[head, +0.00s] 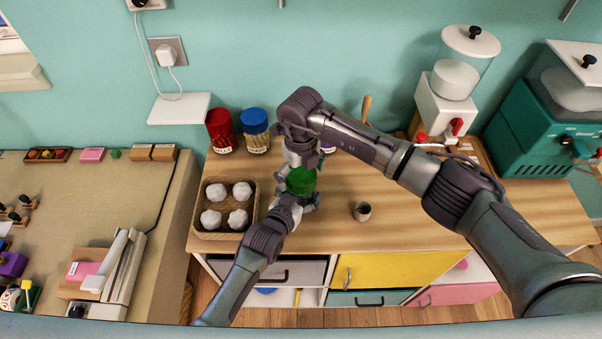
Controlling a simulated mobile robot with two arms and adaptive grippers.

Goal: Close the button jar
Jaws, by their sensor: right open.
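The button jar (301,181) has a green top and stands on the wooden counter near the middle of the head view. My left gripper (297,200) comes from the front and has its fingers around the lower part of the jar. My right gripper (303,157) is open, directly above and behind the green top in the picture. The fingers and arm hide part of the jar. I cannot tell whether the lid is seated, and the contents are hidden.
A wicker tray (254,214) with several white balls is left of the jar. A small dark cup (362,211) is to the right. A red jar (221,130) and a blue-lidded jar (256,130) stand at the back. The counter's right front is clear.

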